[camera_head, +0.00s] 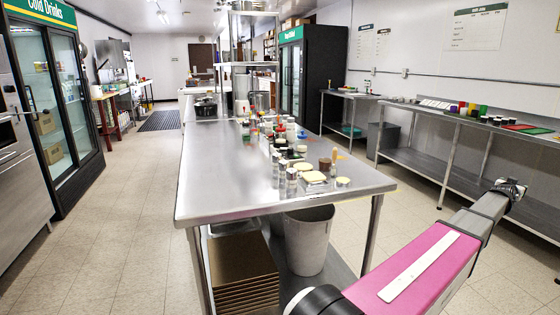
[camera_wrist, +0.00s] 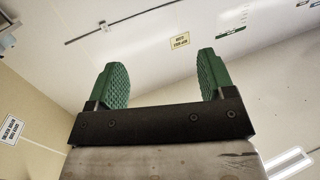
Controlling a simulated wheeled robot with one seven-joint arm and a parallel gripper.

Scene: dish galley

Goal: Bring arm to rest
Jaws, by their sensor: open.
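My gripper (camera_wrist: 160,82) is open in the wrist view. Its two green ridged fingers stand wide apart, with nothing between them. Behind them the wrist view shows a pale wall or ceiling, small signs and a thin dark rail. In the head view my arm, with a pink link, reaches from the bottom up to the right, over the floor beside the steel table (camera_head: 225,192). I cannot make out the gripper fingers in the head view.
The steel table holds jars, shakers and bread-like pieces at its right side. Beneath it are a grey bin (camera_head: 308,240) and stacked brown boxes (camera_head: 243,270). A steel counter (camera_head: 440,170) runs along the right wall. Drinks coolers (camera_head: 55,105) stand at left. The left aisle floor (camera_head: 120,220) is clear.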

